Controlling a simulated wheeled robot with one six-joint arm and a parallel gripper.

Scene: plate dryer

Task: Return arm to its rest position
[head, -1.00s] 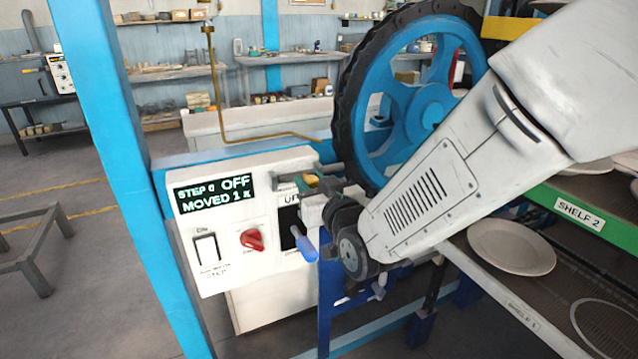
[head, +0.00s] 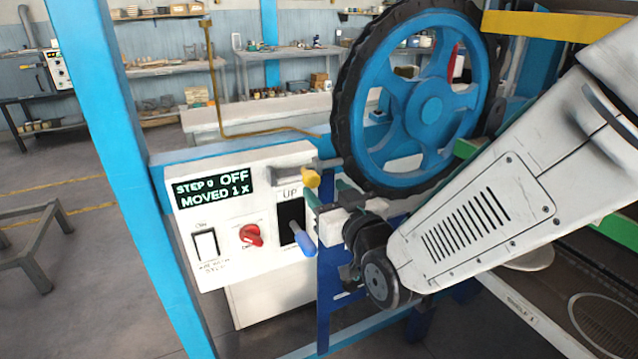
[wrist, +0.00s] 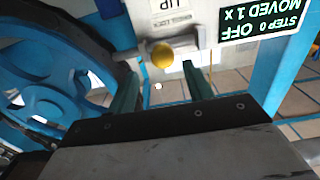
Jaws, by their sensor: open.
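My gripper (head: 325,192) is open, with nothing between its fingers. In the head view it is at the right side of the white control box (head: 212,274), near the yellow-knobbed handle (head: 311,177) and the blue-tipped lever (head: 305,243). In the wrist view my gripper's two green fingers (wrist: 160,95) stand apart, and the yellow knob (wrist: 162,54) shows beyond them. I cannot tell whether a finger touches the handle. The display (head: 213,188) reads "STEP 0 OFF" and "MOVED 1 X". My arm comes in from the right.
A big blue wheel (head: 428,110) with a black rim stands behind my gripper. A blue post (head: 105,150) rises at the left. The rack's shelf 1 edge (head: 525,312) is below my arm at the right. Open floor (head: 90,270) lies to the left.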

